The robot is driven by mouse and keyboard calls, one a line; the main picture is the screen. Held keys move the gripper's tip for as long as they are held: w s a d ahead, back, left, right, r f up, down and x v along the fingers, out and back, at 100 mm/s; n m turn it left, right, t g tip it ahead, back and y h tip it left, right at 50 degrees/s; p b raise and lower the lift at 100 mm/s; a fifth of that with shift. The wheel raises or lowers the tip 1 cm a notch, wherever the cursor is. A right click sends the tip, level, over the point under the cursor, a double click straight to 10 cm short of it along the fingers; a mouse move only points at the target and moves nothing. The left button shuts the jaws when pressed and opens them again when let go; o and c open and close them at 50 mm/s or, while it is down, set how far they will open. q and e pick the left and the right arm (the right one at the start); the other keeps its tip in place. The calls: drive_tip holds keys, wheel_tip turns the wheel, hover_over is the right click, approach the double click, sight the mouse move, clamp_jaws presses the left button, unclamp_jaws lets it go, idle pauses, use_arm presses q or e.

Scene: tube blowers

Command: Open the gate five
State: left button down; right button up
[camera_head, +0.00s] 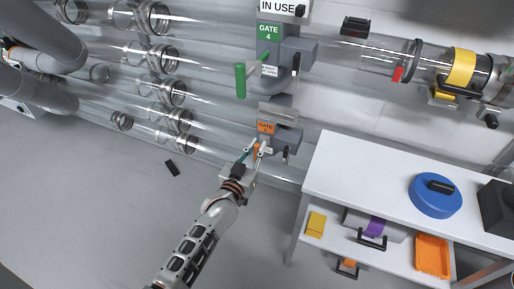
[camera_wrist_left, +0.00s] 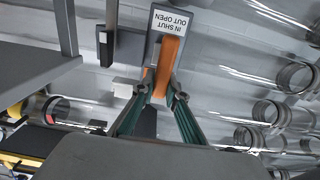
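Gate five (camera_head: 265,127) is a grey housing on a clear tube in the middle of the head view, with an orange label partly hidden. Its orange handle (camera_wrist_left: 168,62) hangs below a sign reading "IN SHUT OUT OPEN", upside down in the left wrist view. My left gripper (camera_head: 256,152) reaches up to it from below. In the left wrist view my left gripper (camera_wrist_left: 161,90) has its two green-sided fingers on either side of the handle's lower end. The fingers look apart, with the handle between them; firm contact is not clear. My right gripper is out of view.
Gate 4 (camera_head: 270,45), with a green handle (camera_head: 240,80), stands just above gate five. A white workbench (camera_head: 375,180) with a blue round object (camera_head: 435,196) is at the right. Clear tubes run along the left. Grey floor is open at lower left.

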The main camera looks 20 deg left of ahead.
use_arm(q)
drive_tip(key=shift+s, duration=0.15)
drive_tip(key=shift+s+r+p, duration=0.1)
drive_tip(key=shift+s+p, duration=0.2)
drive_tip(key=s, duration=0.1)
drive_tip(key=s+p, duration=0.1)
drive_tip(key=s, duration=0.1)
drive_tip(key=shift+r, duration=0.3)
drive_tip(key=s, duration=0.1)
drive_tip(key=s+p, duration=0.1)
drive_tip(key=s, duration=0.1)
drive_tip(key=s+f+p, duration=0.1)
drive_tip(key=s, duration=0.1)
drive_tip(key=shift+a, duration=0.2)
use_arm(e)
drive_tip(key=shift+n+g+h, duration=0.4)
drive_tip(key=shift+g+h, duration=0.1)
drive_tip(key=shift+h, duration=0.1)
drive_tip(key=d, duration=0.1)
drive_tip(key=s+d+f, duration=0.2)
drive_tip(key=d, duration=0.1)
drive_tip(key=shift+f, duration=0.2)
